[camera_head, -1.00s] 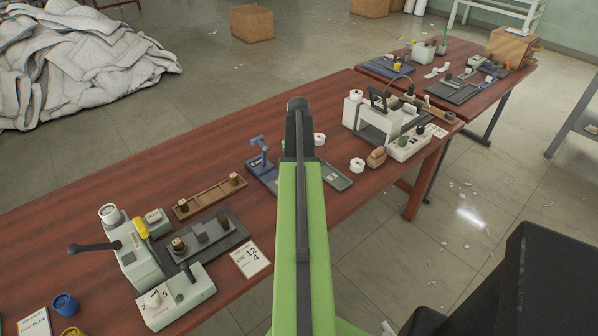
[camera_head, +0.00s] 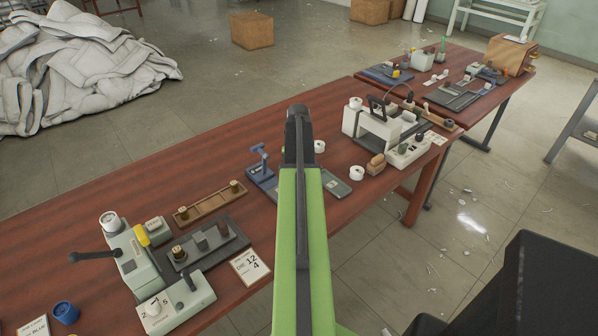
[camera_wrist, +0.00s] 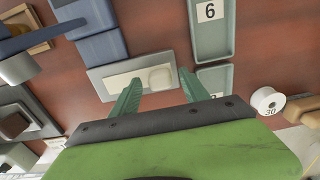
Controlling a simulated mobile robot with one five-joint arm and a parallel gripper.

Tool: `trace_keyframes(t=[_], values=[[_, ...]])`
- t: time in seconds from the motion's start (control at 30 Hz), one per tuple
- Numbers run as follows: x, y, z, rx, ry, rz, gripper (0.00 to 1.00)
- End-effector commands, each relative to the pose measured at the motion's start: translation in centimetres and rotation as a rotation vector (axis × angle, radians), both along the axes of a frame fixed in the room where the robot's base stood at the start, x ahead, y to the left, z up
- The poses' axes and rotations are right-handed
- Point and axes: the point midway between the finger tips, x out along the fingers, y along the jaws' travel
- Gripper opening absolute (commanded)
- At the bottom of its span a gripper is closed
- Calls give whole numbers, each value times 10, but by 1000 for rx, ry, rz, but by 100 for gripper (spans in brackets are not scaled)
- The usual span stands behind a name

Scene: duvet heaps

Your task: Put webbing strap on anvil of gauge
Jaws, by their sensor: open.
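My gripper (camera_wrist: 160,92) is open in the wrist view, its two green fingers above a grey plate (camera_wrist: 100,75). A small cream piece, probably the webbing strap (camera_wrist: 160,78), lies on the plate's pale strip, between the fingertips and slightly beyond them. Nothing is held. The blue gauge (camera_head: 259,163) stands on the bench left of my arm. In the wrist view its blue parts (camera_wrist: 102,48) are at the upper left, just beyond the plate. I cannot make out the anvil clearly.
Grey-green trays (camera_wrist: 210,30), one marked 6, lie right of the fingers. A white spool (camera_wrist: 268,100) marked 30 is farther right. A lever press (camera_head: 145,262) stands at the bench's near left, and a white machine (camera_head: 375,127) is at the right.

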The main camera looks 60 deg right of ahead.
Motion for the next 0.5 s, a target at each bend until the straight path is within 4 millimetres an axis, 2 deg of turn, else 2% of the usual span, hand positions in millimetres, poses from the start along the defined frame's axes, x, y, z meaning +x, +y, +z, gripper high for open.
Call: trace_keyframes(t=[0.03, 0.3, 0.5], values=[[0, 0, 13, 0, 0, 0, 54], [0, 0, 72, 0, 0, 0, 54], [0, 0, 109, 0, 0, 0, 54]])
